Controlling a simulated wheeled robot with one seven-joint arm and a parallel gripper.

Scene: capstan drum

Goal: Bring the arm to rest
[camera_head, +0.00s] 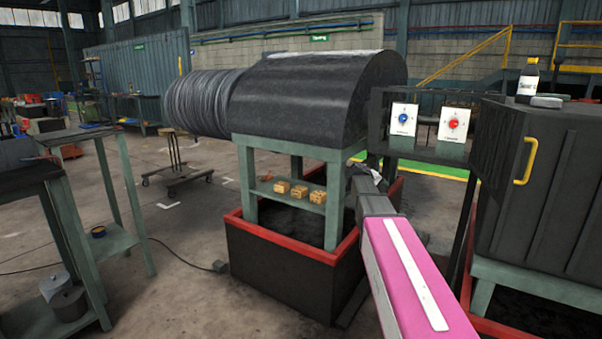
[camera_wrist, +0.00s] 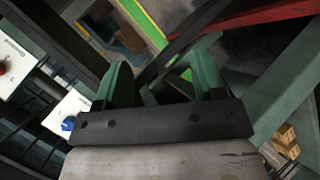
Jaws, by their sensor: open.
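My arm, pink with a white strip in the head view, reaches forward from the lower right. My gripper (camera_head: 360,174) is at its far end, beside the right leg of the green stand (camera_head: 334,205) and left of the control panels; it is small and partly hidden there. In the wrist view my gripper (camera_wrist: 163,75) shows two green fingers spread apart with nothing between them. The dark capstan drum (camera_head: 205,103) lies behind, partly covered by a black rounded hood (camera_head: 310,95).
White panels carry a blue knob (camera_head: 403,118) and a red knob (camera_head: 453,124), close right of my gripper. Small wooden blocks (camera_head: 299,192) lie on the stand's shelf. A black cabinet (camera_head: 560,190) with a yellow handle, bearing a bottle (camera_head: 528,80), stands right.

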